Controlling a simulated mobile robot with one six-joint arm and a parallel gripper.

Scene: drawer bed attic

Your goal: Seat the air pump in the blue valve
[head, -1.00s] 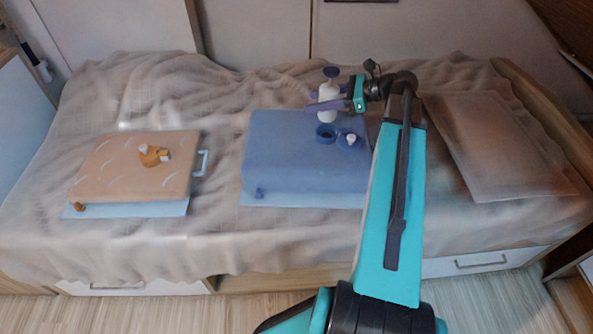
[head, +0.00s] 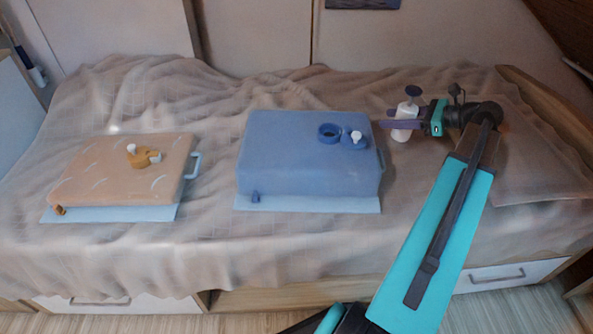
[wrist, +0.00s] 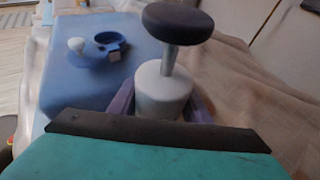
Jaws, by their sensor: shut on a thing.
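The air pump (head: 405,121) is a white cylinder with a dark round handle on a grey rod. My gripper (head: 396,129) is shut on its white body and holds it upright, just right of the blue cushion. The pump also fills the middle of the wrist view (wrist: 164,88), its lower end hidden by my gripper. The blue valve (head: 329,133) is an open dark blue ring on top of the blue cushion (head: 290,165), apart from the pump. In the wrist view, the ring (wrist: 110,42) lies to the pump's left. A blue cap with a white plug (head: 355,138) sits beside it.
An orange cushion (head: 110,180) with an orange valve (head: 144,156) and a light blue handle lies at the left. A pillow (head: 535,160) lies at the right behind my arm. The rumpled blanket (head: 212,190) between the cushions is clear.

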